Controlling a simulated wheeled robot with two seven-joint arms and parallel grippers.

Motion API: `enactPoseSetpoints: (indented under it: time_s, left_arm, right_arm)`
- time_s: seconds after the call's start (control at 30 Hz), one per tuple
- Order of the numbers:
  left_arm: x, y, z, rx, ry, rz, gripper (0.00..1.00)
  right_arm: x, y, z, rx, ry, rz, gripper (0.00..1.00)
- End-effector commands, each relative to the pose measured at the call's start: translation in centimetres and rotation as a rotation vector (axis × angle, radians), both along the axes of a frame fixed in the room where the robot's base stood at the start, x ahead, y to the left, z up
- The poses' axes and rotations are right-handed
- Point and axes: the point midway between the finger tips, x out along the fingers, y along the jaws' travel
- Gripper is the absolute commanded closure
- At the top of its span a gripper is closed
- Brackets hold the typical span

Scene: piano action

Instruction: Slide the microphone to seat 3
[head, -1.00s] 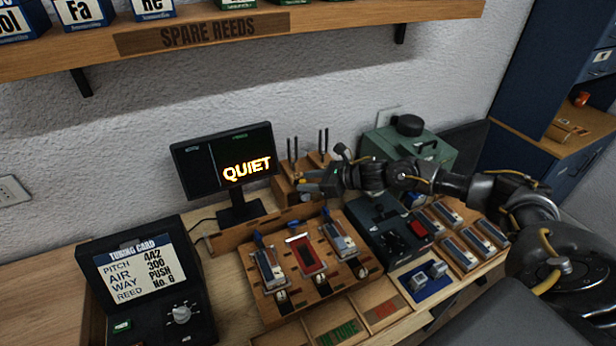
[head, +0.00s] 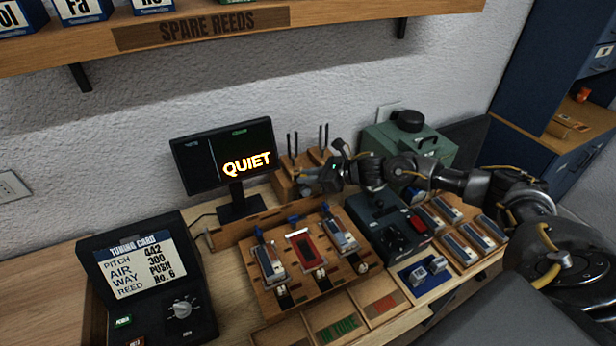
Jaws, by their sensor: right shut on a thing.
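A low wooden rail (head: 245,231) runs behind the board. My right gripper (head: 308,182) is behind the right-hand seat, near the rail's right end, beside the wooden tool block. It is shut on a small dark thing, apparently the microphone, mostly hidden by the fingers. My left gripper is not in view.
A monitor (head: 222,157) reading QUIET stands behind the rail. A tuning card case (head: 145,270) is at left. The tool block (head: 290,186) with upright black rods is close to my gripper. A dark box with a red switch (head: 385,222) and a green case (head: 420,143) are right.

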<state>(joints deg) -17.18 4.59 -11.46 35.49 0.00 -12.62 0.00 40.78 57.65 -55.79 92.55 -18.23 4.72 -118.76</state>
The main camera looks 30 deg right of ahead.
Motion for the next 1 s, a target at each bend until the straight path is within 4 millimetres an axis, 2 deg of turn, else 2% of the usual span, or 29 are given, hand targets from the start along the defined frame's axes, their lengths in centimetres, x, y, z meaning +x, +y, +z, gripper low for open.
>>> enactPoseSetpoints:
  time_s: [0.23,0.57,0.6,0.73,1.0]
  left_arm:
    - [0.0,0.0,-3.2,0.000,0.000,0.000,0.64]
    - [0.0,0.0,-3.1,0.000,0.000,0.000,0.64]
    - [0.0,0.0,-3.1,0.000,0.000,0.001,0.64]
    - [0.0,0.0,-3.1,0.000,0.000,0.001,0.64]
    - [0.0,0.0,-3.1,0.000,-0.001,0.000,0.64]
  right_arm:
    - [-0.1,-3.7,-0.5,-0.004,-0.004,-0.005,1.00]
    - [-0.3,-4.5,0.0,-0.003,0.000,-0.007,1.00]
    - [-0.3,-4.6,0.0,-0.003,0.000,-0.008,0.74]
    - [-0.2,-4.4,0.0,-0.003,0.000,-0.006,0.57]
    - [-0.2,-4.2,0.0,-0.002,0.000,-0.001,0.57]
